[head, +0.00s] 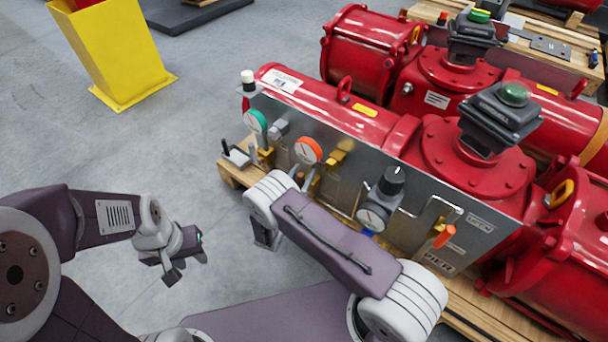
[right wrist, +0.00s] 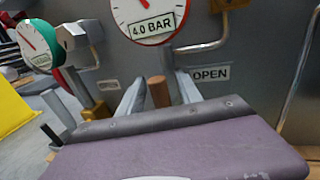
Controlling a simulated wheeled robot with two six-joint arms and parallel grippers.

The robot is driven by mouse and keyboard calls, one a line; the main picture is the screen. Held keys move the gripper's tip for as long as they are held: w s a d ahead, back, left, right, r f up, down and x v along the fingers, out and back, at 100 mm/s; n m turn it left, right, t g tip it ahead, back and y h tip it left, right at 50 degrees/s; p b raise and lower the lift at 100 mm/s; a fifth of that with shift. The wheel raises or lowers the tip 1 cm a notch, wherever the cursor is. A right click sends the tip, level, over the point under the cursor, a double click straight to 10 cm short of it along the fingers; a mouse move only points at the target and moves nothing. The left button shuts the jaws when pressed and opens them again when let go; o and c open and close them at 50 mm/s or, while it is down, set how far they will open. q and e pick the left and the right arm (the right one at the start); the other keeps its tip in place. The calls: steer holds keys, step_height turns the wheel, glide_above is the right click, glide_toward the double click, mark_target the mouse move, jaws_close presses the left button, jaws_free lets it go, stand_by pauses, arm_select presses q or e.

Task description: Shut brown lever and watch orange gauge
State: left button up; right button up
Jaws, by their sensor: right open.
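The orange gauge (head: 308,150) sits on the grey panel of the red actuator. In the right wrist view its dial (right wrist: 150,14) is cut off at the top, with a red needle and a "4.0 BAR" label. Below it, the brown lever (right wrist: 158,92) shows its end between the fingers of my right gripper (right wrist: 160,78). Those fingers stand apart on either side of the lever; contact cannot be told. An "OPEN" label is right of it. In the head view my right arm hides the lever. My left gripper (head: 184,266) hangs over the floor, fingers apart, empty.
The actuator stands on a wooden pallet (head: 236,172). A yellow bin (head: 112,50) stands at the upper left. Floor at left is clear.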

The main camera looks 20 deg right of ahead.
steer(key=shift+w+d, duration=0.4)
steer(key=shift+w, duration=0.1)
jaws_close()
stand_by(1.1)
